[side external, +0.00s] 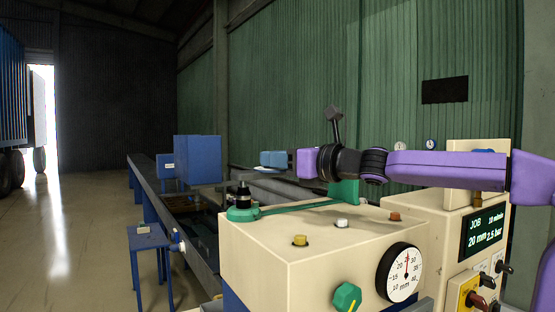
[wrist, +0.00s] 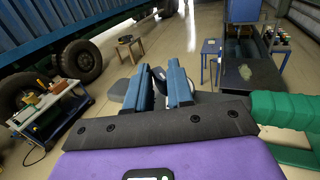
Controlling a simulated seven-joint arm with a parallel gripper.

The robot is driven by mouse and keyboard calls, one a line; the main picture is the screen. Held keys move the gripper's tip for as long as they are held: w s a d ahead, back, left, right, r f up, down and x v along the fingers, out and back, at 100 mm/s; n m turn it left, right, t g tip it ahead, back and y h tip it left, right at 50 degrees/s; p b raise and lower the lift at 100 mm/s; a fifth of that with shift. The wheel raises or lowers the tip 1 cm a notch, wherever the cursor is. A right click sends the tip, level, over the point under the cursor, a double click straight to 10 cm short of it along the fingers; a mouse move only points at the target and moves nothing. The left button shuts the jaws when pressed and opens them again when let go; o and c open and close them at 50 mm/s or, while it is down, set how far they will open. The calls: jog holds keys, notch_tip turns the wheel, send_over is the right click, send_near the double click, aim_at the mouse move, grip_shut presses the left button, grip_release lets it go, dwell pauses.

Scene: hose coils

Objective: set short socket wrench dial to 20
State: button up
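A round white dial (side external: 404,273) in a black ring sits on the front of the cream machine (side external: 310,262). It is marked in mm, and its red needle points up, near 25. A green knob (side external: 347,297) with a yellow mark sits left of and below it. I cannot tell which part is the short socket wrench dial. My gripper (side external: 268,158) is held level above the machine's back left, pointing left, away from dial and knob. In the wrist view its blue fingers (wrist: 161,68) are apart, with nothing clearly held between them. Neither dial nor knob shows there.
A green bar (side external: 290,208) lies along the machine's top, beside yellow, white and orange buttons. A green ribbed piece (wrist: 285,108) is close at right in the wrist view. A display (side external: 485,231) reads 20 mm, 2.5 bar. A blue stool (side external: 148,238) stands left; floor beyond is open.

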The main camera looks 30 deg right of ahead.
grip_shut()
dwell(1.0)
jog(key=o, duration=0.6)
grip_release()
jog(key=v, duration=1.7)
jog(key=shift+s+f, duration=0.1)
jog(key=shift+s, duration=0.15)
